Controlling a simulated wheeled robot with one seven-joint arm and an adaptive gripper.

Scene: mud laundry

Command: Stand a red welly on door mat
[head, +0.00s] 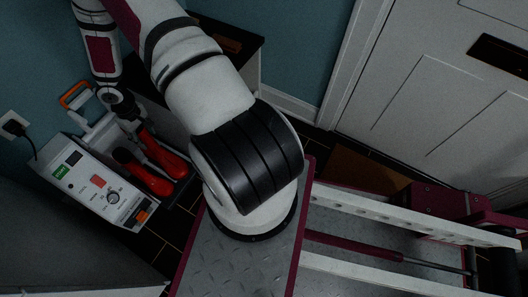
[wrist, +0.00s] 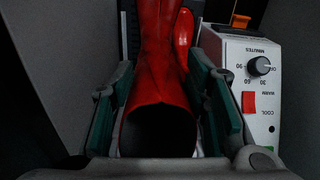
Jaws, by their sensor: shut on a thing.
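My gripper (head: 122,106) reaches down to the upper end of the farther welly (head: 166,158). In the wrist view my gripper (wrist: 161,78) has its green-padded fingers on both sides of this welly (wrist: 160,50), shut on its shaft near the dark open top. The other welly (head: 148,180) lies nearer the control box; part of it shows in the wrist view (wrist: 184,38). The brown door mat (head: 358,176) lies before the white door, partly hidden by my body.
The white control box (head: 100,188) with a dial and red switch stands close beside the wellies; it also shows in the wrist view (wrist: 252,85). A dark-topped cabinet (head: 250,48) stands by the blue wall, between the unit and the white door (head: 440,95).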

